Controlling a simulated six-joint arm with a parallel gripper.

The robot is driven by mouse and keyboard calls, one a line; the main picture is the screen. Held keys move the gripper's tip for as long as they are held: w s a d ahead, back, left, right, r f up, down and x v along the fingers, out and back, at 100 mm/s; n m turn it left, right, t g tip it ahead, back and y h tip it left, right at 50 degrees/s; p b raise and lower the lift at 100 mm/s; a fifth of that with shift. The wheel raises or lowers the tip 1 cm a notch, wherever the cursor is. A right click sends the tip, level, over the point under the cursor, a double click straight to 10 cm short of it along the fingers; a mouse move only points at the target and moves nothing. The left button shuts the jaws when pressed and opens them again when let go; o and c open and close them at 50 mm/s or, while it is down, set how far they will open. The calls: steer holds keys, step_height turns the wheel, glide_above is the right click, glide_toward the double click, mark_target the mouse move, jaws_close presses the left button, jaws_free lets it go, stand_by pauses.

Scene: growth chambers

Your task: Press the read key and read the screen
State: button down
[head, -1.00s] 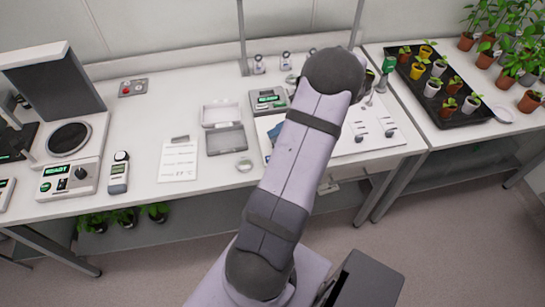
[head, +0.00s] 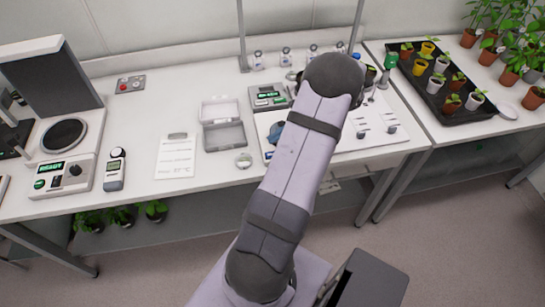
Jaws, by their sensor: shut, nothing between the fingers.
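A white instrument (head: 85,180) with a raised dark lid (head: 45,78) and a round dark plate (head: 64,136) stands at the left of the bench. Its lit green screen (head: 65,168) appears to read READY. A green key (head: 40,184) and a dark knob (head: 75,170) are on its front. A smaller grey device (head: 266,104) with a green-lit screen (head: 268,94) stands mid-bench, left of my arm. I cannot tell key labels on either. My arm crosses the middle of the view, and my gripper is hidden behind it.
A handheld meter (head: 114,170), a printed card (head: 176,157), an open grey case (head: 223,135) and a small round dish (head: 243,160) lie between the two devices. A red-button box (head: 130,84) is at the back. A black plant tray (head: 440,104) is at the right.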

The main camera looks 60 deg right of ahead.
mark_target(266, 153)
steer(key=shift+f+b, duration=1.2)
steer(key=shift+f, duration=0.95)
steer(key=shift+f, duration=0.25)
steer(key=shift+f+b, duration=0.2)
steer(key=shift+b, duration=0.1)
steer(key=shift+f, duration=0.35)
stand_by(0.9)
steer(key=shift+r, duration=0.1)
stand_by(0.4)
steer(key=shift+r+p, duration=0.35)
steer(key=shift+r, duration=0.35)
steer(key=shift+r+p, duration=1.85)
steer(key=shift+r, duration=0.7)
